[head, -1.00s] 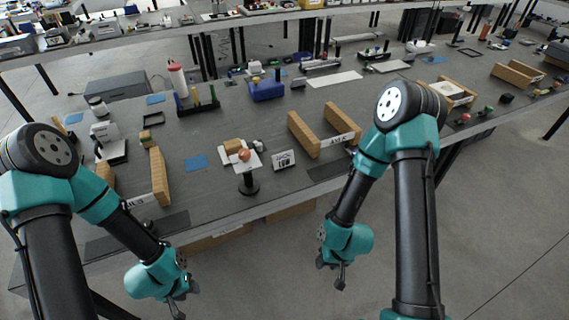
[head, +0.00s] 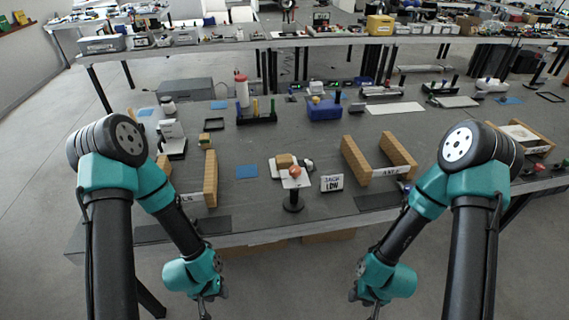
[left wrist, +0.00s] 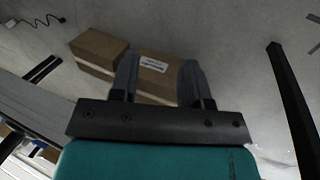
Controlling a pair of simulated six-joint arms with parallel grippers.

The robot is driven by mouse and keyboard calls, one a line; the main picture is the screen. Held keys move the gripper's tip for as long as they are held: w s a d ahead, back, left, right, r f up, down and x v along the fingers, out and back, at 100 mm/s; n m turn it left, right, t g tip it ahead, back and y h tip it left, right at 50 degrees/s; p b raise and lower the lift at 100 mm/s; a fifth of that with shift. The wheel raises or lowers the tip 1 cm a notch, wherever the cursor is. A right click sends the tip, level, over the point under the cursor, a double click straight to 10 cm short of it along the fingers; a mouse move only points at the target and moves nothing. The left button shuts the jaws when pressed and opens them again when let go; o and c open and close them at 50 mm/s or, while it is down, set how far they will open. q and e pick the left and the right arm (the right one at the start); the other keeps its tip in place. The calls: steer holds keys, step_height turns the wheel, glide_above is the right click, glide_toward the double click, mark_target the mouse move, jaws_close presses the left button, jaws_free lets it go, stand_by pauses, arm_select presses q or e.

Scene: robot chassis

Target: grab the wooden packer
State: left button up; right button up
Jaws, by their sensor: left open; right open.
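A small wooden block (head: 285,160) sits on a light base at the middle front of the bench, behind a black stand with a red-orange knob (head: 294,172); it may be the wooden packer, but I cannot tell for sure. My left gripper (head: 206,302) hangs low in front of the bench, apart from all blocks. In the left wrist view it is open and empty (left wrist: 160,72). My right gripper (head: 367,303) hangs low in front of the bench, empty.
Cardboard boxes (left wrist: 153,65) lie below.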

arm_select(q)
steer(key=o, duration=0.9)
steer(key=shift+c, duration=0.2)
steer(key=shift+w, duration=0.1)
